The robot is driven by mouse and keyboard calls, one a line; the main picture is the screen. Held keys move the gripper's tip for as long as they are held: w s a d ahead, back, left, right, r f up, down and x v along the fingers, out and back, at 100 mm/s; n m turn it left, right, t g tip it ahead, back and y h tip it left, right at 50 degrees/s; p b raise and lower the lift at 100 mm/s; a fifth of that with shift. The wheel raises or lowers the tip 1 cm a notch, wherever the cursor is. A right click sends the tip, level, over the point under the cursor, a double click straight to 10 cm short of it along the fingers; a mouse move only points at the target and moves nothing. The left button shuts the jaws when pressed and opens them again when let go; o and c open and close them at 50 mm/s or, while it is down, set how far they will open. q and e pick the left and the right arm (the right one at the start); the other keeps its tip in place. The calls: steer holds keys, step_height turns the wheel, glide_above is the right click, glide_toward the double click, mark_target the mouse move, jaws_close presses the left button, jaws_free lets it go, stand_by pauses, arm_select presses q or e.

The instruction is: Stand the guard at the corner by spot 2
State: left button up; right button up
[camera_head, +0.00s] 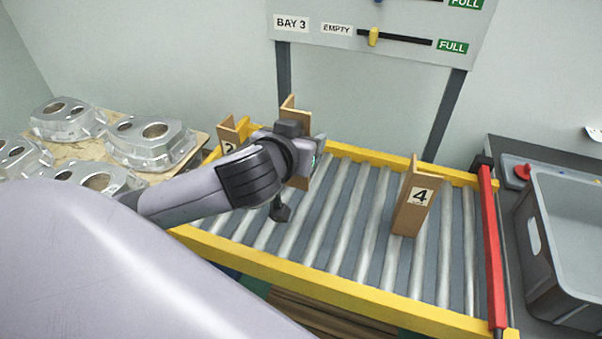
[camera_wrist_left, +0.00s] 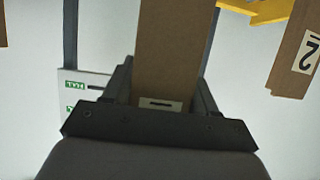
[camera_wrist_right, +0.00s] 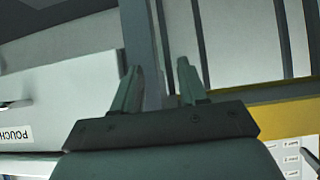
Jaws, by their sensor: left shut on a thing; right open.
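My left gripper (camera_head: 302,150) is shut on a brown angled guard (camera_head: 297,115), above the back part of the roller bed. The held guard also fills the middle of the left wrist view (camera_wrist_left: 170,45), between the two jaws, with a small label near its gripped end that I cannot read. A brown guard marked 2 (camera_head: 229,143) is at the back left corner of the bed, left of the held guard; my arm hides its lower part. A brown guard marked 4 (camera_head: 414,198) stands on the right part. My right gripper (camera_wrist_right: 160,82) is open and empty.
The roller bed (camera_head: 345,200) has a yellow frame and a red bar (camera_head: 490,240) at its right end. Metal castings (camera_head: 150,143) lie on a board at left. A grey crate (camera_head: 563,240) is at right. A BAY 3 sign board (camera_head: 400,60) stands behind.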

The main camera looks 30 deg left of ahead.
mark_target(297, 179)
arm_select(q)
steer(key=shift+f+b, duration=0.3)
steer(key=shift+f, duration=3.7)
steer(key=shift+f, duration=0.25)
steer(key=o, duration=1.1)
steer(key=shift+r, duration=0.1)
steer(key=shift+c, duration=0.2)
